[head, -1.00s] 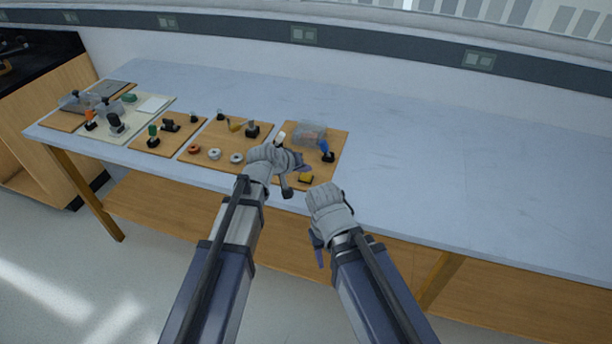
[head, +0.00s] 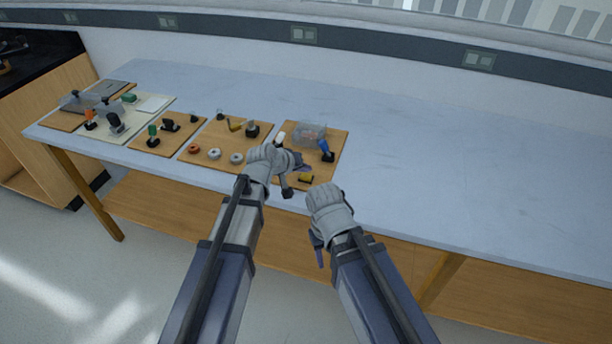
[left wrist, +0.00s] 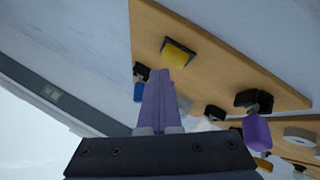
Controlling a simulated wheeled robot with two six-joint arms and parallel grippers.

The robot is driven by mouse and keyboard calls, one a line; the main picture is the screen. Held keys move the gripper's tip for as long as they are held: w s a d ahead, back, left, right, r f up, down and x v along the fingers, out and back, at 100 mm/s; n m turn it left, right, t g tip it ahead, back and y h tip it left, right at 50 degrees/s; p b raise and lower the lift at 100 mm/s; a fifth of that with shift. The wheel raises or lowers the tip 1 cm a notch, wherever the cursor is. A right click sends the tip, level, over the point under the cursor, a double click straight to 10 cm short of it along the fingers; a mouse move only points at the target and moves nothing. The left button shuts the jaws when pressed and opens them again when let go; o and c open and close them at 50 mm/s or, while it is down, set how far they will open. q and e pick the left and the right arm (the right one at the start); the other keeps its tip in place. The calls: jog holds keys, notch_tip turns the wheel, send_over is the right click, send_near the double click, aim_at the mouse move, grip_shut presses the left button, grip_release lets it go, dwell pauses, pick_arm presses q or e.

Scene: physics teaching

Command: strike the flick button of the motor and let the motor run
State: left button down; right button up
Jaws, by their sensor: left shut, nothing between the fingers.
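The motor's wooden board (head: 339,150) lies near the front of the bench. At its back is a clear box (head: 309,133) with small reddish and pale parts inside, too small to make out. A blue lever-like piece (head: 326,150) on a black base stands at its right, and a yellow button (head: 306,178) sits at its front. The yellow button also shows in the left wrist view (left wrist: 180,57). My left gripper (head: 302,163) is shut and empty above the board, between these pieces. My right gripper (head: 319,250) hangs before the bench edge, its fingers partly hidden.
A purple piece (left wrist: 257,132) with a black mount stands near the board's corner in the left wrist view. Other boards with small parts, including a wooden one with rings (head: 214,154), lie to the left. The bench top (head: 460,160) at the right is clear.

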aim_at(304, 178)
pick_arm(q)
jog(key=shift+f, duration=0.35)
jog(key=shift+f+b, duration=0.55)
jog(key=shift+b, duration=0.25)
dwell(0.4)
jog(key=shift+r, duration=0.15)
jog(key=shift+r+p, duration=0.85)
jog(key=shift+p, duration=0.1)
jog(key=shift+r, duration=0.1)
notch_tip(304, 178, up, 5)
jog(key=p, duration=0.5)
dwell(0.7)
